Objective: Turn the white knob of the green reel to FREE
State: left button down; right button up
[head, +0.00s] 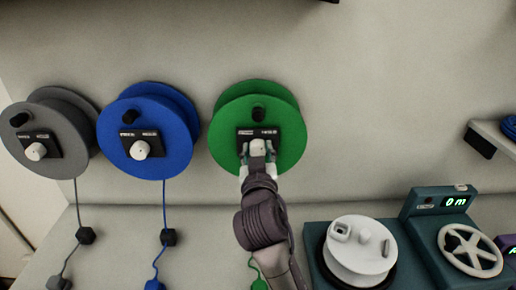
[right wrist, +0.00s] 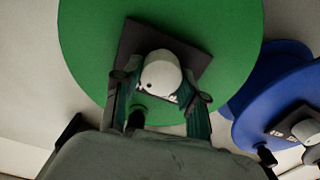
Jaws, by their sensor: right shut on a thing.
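The green reel (head: 290,105) hangs on the wall, right of the blue reel. It has a black handle above a black label plate (head: 244,135) with small white lettering that I cannot read. The white knob (head: 258,146) sits on the lower part of that plate. My right gripper (head: 257,158) reaches up from below and is shut on the knob. In the right wrist view, the white knob (right wrist: 162,72) sits between the fingers (right wrist: 160,98), with a small dark dot on its face. The green reel (right wrist: 85,35) fills the background there. My left gripper is not in view.
A blue reel (head: 176,105) and a grey reel (head: 75,120) with similar knobs hang to the left. Cords with black blocks hang below them. At the lower right stand a white spool (head: 352,262) and a teal device (head: 425,225) with a handwheel (head: 470,250) and a "0 m" display.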

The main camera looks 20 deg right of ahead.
jog(key=n+p, duration=0.3)
jog(key=n, duration=0.1)
jog(key=shift+r, duration=0.2)
jog(key=n+p, duration=0.3)
jog(key=n, duration=0.1)
jog(key=shift+a+n+p, duration=0.1)
jog(key=shift+n+p, duration=0.25)
jog(key=shift+n, duration=0.05)
jog(key=n+p, duration=0.3)
jog(key=n, duration=0.1)
jog(key=shift+f, duration=0.1)
jog(key=shift+a+f+n+p, duration=0.15)
jog(key=shift+n+p, duration=0.8)
jog(key=shift+n, duration=0.85)
jog(key=shift+f, duration=0.1)
jog(key=o, duration=1.1)
jog(key=shift+w, duration=0.1)
jog(key=shift+o, duration=0.2)
